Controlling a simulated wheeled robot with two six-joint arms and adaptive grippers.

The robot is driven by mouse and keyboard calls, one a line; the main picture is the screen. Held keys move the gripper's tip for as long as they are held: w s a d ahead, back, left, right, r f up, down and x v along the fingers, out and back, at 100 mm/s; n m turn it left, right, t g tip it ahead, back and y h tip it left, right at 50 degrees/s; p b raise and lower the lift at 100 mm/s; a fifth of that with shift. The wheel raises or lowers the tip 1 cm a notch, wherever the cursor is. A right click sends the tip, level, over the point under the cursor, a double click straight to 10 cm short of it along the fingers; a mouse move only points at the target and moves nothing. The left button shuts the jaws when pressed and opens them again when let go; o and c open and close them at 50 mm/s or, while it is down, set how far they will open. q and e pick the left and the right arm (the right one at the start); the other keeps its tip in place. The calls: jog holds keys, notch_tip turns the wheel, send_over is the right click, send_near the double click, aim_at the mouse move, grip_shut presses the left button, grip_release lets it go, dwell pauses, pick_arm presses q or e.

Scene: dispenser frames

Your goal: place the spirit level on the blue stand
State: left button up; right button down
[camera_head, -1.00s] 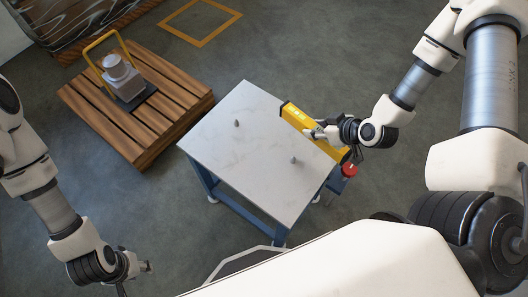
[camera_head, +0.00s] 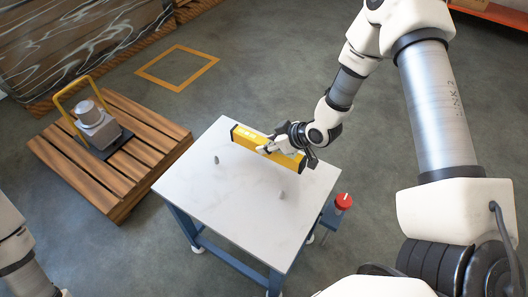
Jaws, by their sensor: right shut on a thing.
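The spirit level is a long yellow bar (camera_head: 247,139) with dark ends. My right gripper (camera_head: 267,149) is shut on it near its middle. The level lies across the far right part of the blue stand (camera_head: 222,205), which has a white top and blue legs. I cannot tell whether the level touches the top or is held just above it. Two small grey pegs stand on the top, a left one (camera_head: 216,160) and a right one (camera_head: 281,194), both nearer to me than the level. My left gripper is out of view; only part of that arm shows at lower left.
A red knob (camera_head: 343,201) sits on a blue bracket at the stand's right side. A wooden pallet (camera_head: 75,172) at left carries a grey device with a yellow handle (camera_head: 74,88). A yellow square outline (camera_head: 177,67) marks the open floor behind.

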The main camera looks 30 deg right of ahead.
jog(key=shift+w+a+f, duration=0.1)
jog(key=shift+w+a, duration=0.1)
jog(key=shift+w, duration=0.4)
jog(key=shift+w+a+f, duration=0.1)
jog(key=shift+w+f, duration=0.05)
jog(key=shift+f, duration=0.1)
notch_tip(320, 180, down, 3)
jog(key=shift+r+b, duration=0.1)
jog(key=shift+b, duration=0.35)
jog(key=shift+f, duration=0.2)
jog(key=c, duration=0.8)
grip_release()
jog(key=shift+o, duration=0.2)
jog(key=shift+r, duration=0.1)
